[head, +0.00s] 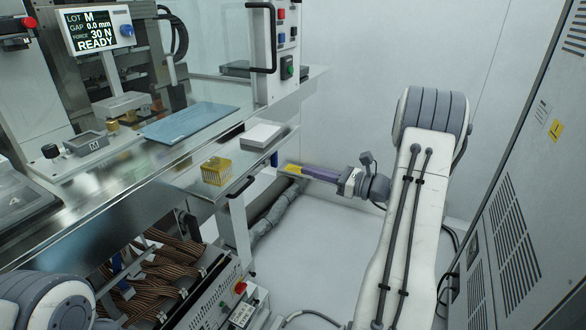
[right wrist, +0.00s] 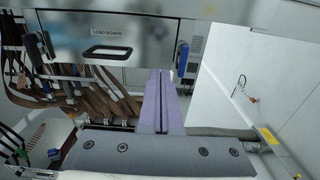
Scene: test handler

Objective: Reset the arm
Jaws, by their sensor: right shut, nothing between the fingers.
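My right arm (head: 405,215) reaches down on the right side of the head view and bends left at its wrist. My right gripper (head: 290,169) has long purple fingers and points left, beside the front edge of the bench. In the right wrist view the purple fingers (right wrist: 160,75) lie together with only a thin dark seam between them, and they hold nothing. They point toward the bench front below a panel marked LOAD BOARD (right wrist: 107,32). I cannot tell whether the tips touch it. My left gripper is not in view.
The steel bench (head: 110,215) carries a blue mat (head: 190,122), a gold finned block (head: 216,171), a white block (head: 262,134) and a display (head: 96,30) reading READY. Brown cables (head: 165,268) hang beneath. A grey cabinet (head: 530,190) stands at right. Floor below my gripper is mostly clear.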

